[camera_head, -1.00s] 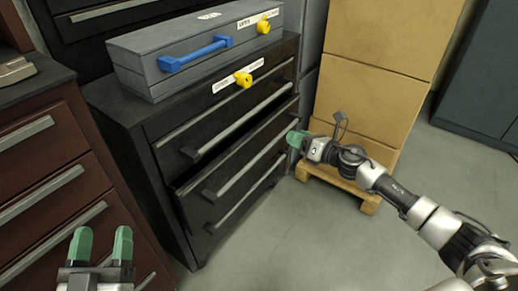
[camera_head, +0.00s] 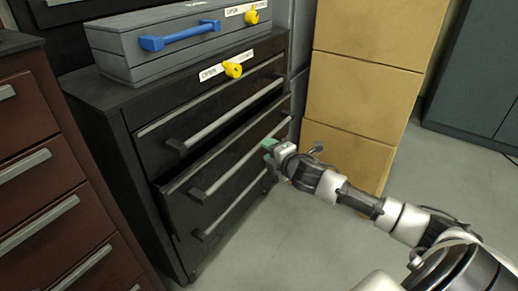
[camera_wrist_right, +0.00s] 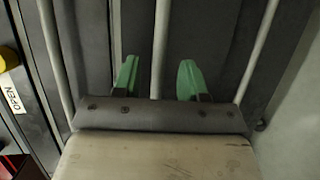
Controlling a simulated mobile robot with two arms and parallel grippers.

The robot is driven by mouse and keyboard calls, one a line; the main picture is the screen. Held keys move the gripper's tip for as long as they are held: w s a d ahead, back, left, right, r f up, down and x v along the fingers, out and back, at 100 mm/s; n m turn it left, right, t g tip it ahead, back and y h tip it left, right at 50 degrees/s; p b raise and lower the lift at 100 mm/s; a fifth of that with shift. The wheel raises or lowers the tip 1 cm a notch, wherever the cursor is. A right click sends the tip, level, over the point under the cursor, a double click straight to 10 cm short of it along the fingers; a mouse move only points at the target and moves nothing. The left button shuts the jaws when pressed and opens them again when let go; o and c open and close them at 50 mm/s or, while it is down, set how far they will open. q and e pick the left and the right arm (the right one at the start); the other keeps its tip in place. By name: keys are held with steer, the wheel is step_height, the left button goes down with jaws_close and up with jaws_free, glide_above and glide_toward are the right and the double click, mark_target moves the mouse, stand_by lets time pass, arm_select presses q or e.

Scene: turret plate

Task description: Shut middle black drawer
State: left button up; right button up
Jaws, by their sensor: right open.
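The black drawer cabinet (camera_head: 105,130) stands left of centre in the head view. Its middle drawer (camera_head: 225,165) sticks out a little, with a dark gap above its front; a long grey bar handle (camera_head: 238,163) runs across it. My right gripper (camera_head: 268,146) is at the right end of the middle drawer's front, close to its handle. In the right wrist view the green fingertips (camera_wrist_right: 158,78) are apart, with a vertical-looking bar handle (camera_wrist_right: 160,50) between them. Whether they touch it I cannot tell. My left gripper is not in view.
A grey case (camera_head: 170,45) with a blue handle lies on the cabinet. Yellow knobs (camera_head: 233,69) with labels are at the top. A brown drawer unit (camera_head: 45,170) stands left, cardboard boxes (camera_head: 365,90) behind right. Grey floor (camera_head: 300,240) is open in front.

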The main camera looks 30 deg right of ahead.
steer(key=shift+w+f+b, duration=0.25)
steer(key=shift+w+b, duration=0.1)
steer(key=shift+w, duration=0.9)
steer(key=shift+w+f+b, duration=0.25)
steer(key=shift+w+b, duration=0.05)
steer(key=shift+w, duration=0.95)
jaws_close()
